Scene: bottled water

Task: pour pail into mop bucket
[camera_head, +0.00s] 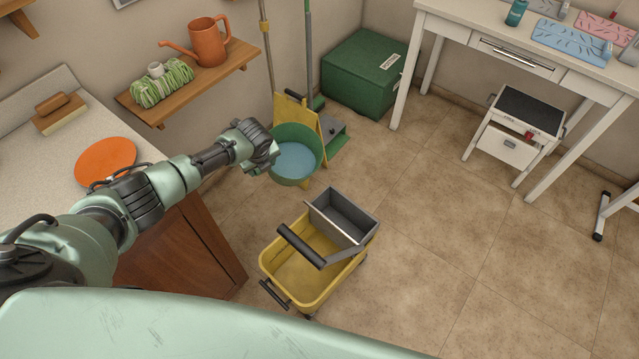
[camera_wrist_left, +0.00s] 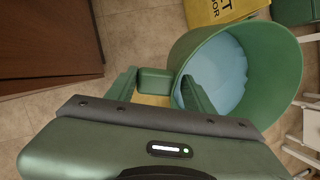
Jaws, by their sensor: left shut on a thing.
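The green pail (camera_head: 298,174) holds pale blue water and appears beyond the mop bucket in the head view, in front of the yellow floor sign. My left gripper (camera_head: 268,157) is shut on the left side of the pail, near its rim. In the left wrist view, one finger of the gripper (camera_wrist_left: 160,84) overlaps the pail's opening, and the pail (camera_wrist_left: 285,75) fills the right side. The yellow mop bucket (camera_head: 272,262) with a grey wringer (camera_head: 352,208) and black handle stands on the floor, nearer and lower right. My right gripper is out of view.
A wooden cabinet (camera_head: 185,255) with a counter holding an orange disc (camera_head: 105,161) stands on the left. A wall shelf (camera_head: 190,90) carries an orange watering can (camera_head: 209,42). A green box (camera_head: 365,75) stands behind. Floor right of the mop bucket is clear.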

